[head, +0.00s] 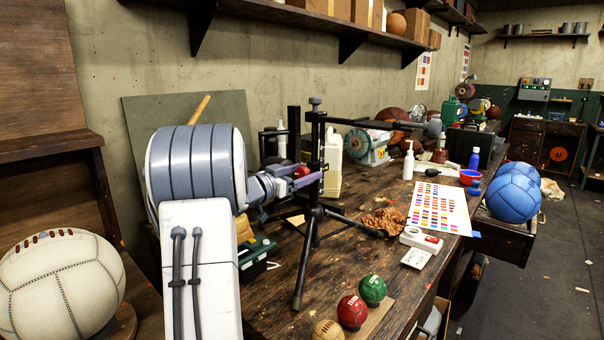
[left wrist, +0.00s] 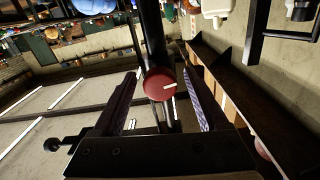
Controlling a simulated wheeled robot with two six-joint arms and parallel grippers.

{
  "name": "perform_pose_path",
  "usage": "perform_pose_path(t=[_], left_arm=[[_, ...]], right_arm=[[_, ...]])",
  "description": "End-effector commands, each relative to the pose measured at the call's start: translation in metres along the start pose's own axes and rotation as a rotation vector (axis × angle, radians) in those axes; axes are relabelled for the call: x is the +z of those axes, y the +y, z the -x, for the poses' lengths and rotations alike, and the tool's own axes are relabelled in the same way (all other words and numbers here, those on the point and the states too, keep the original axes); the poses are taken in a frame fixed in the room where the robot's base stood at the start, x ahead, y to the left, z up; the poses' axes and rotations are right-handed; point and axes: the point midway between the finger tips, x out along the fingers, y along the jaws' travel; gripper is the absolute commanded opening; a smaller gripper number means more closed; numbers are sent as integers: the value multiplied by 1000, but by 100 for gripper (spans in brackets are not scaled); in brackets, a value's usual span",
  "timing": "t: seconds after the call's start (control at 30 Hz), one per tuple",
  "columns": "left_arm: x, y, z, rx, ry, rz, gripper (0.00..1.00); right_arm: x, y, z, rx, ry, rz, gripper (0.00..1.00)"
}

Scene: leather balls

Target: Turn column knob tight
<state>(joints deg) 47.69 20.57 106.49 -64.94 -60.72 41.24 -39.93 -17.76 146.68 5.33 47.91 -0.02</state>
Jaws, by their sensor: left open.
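The red round column knob (head: 302,172) sits on the dark upright column (head: 316,150) of a tripod stand on the workbench. My left gripper (head: 311,175) reaches in from the left at the column, with its fingers on either side of the knob, partly covering it. My right gripper is not in view.
The stand's arm (head: 375,122) reaches right over the workbench (head: 350,262). Around its legs are a white bottle (head: 333,165), brown scraps (head: 386,221), a red ball (head: 352,312) and a green ball (head: 372,290). A wall shelf (head: 340,27) hangs above.

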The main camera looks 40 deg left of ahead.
Motion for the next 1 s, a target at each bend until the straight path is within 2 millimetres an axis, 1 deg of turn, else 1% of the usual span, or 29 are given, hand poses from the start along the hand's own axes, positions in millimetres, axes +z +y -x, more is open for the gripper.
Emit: perform_pose_path(t=[0.03,0.07,0.1,0.17,0.2,0.23,0.27,0.47,0.67,0.87,1.0], left_arm=[[0,0,0,0,0,0,76],[0,0,0,0,0,0,72],[0,0,0,0,0,0,57],[0,0,1,0,0,0,34],[0,0,1,0,0,0,19],[0,0,1,-1,0,0,7],[0,0,1,-1,0,0,0],[1,-1,1,-1,0,-8,0],[2,0,1,-1,0,-67,0],[3,0,1,-1,0,-201,0],[4,0,1,-1,1,-328,0]], right_arm=[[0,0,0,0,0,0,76],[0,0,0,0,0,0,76],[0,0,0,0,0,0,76],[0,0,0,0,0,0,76],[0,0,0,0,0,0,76],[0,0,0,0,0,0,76],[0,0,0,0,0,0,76],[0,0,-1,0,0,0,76],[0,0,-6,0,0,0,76],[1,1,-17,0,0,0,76],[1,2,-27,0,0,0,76]])
